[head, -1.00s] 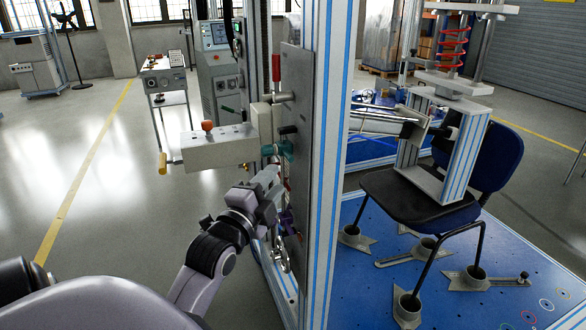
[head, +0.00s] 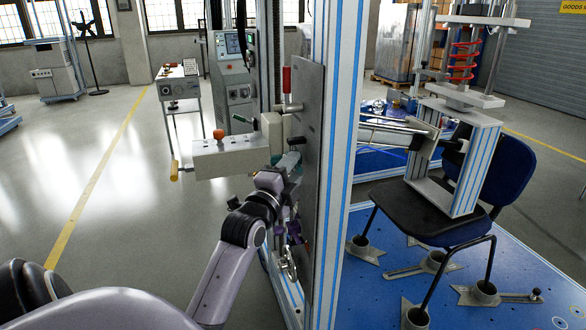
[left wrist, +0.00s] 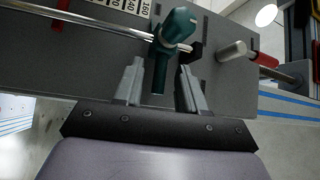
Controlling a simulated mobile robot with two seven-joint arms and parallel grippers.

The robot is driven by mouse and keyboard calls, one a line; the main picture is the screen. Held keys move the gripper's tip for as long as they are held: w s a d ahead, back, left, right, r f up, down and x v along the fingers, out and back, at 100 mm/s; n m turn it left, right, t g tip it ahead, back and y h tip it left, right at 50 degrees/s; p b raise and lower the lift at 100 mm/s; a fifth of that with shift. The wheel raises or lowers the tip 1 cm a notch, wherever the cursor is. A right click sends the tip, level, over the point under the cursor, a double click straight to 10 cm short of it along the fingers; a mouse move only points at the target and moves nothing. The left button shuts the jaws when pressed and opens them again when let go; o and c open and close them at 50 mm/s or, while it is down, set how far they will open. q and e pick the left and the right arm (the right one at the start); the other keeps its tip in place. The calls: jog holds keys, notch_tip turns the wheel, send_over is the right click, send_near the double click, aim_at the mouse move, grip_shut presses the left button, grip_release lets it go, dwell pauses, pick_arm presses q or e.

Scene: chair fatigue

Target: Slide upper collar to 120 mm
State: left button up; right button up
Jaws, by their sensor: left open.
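The teal collar with its knob (left wrist: 172,38) sits on a bright metal rod (left wrist: 85,22) in the left wrist view. It is just past the 160 end of the white scale (left wrist: 125,5). My left gripper (left wrist: 160,75) is open, with one finger on each side of the collar's lower stem. Contact with the stem cannot be told. In the head view my left gripper (head: 290,160) reaches up to the grey upright plate (head: 311,120) and hides most of the collar. My right gripper is not in view.
A white box with an orange knob (head: 219,134) sticks out left of the plate. A red-handled pin (head: 286,80) is above it. A blue-striped post (head: 340,150) stands right of the plate, with a chair (head: 440,210) on a blue base beyond.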

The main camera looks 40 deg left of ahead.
pick_arm(q)
jog(key=shift+w, duration=0.1)
grip_shut()
notch_tip(320, 180, down, 6)
jog(key=shift+b, duration=1.2)
grip_release()
jog(key=r+v, duration=0.1)
jog(key=v, duration=0.6)
jog(key=shift+f, duration=0.5)
